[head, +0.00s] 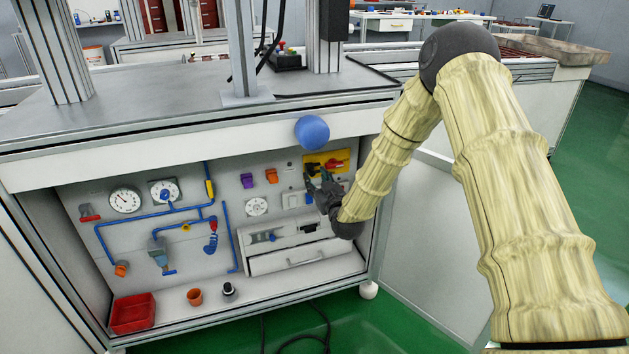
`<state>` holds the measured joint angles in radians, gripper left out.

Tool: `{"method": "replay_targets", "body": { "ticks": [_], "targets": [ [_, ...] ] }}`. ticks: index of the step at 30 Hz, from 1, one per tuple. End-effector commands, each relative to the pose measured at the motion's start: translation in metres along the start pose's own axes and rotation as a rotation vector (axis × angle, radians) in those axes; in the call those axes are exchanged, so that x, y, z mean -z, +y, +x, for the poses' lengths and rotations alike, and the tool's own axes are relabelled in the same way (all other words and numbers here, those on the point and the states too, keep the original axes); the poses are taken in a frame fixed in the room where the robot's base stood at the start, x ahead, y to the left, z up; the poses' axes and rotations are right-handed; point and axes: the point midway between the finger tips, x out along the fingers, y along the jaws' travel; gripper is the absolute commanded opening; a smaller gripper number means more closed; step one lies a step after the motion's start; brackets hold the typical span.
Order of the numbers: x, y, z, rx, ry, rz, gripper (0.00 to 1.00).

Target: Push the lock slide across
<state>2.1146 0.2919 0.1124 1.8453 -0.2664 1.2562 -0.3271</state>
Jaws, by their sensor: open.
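A yellow plate (341,155) with red parts is on the upper right of the panel under the bench. Which of these carries the lock slide, I cannot tell for sure. My gripper (317,177) is open, with its dark fingers in front of the yellow plate's lower left edge. It covers part of the plate, and whether it touches anything there is unclear.
A blue ball (312,131) shows above the plate at the bench edge. Gauges (125,200) and blue pipes (130,255) fill the panel's left. A red tray (133,313), an orange pot (195,297) and a small black item (228,289) stand on the lower shelf.

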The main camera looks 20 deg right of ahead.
Motion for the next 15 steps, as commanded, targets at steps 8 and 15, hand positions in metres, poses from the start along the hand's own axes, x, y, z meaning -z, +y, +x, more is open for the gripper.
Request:
{"method": "replay_targets", "body": {
  "ticks": [8,15],
  "targets": [
    [-0.001,0.0,0.02,0.001,-0.001,0.0,0.4],
    [0.0,0.0,0.021,0.001,-0.001,0.0,0.4]
  ]
}}
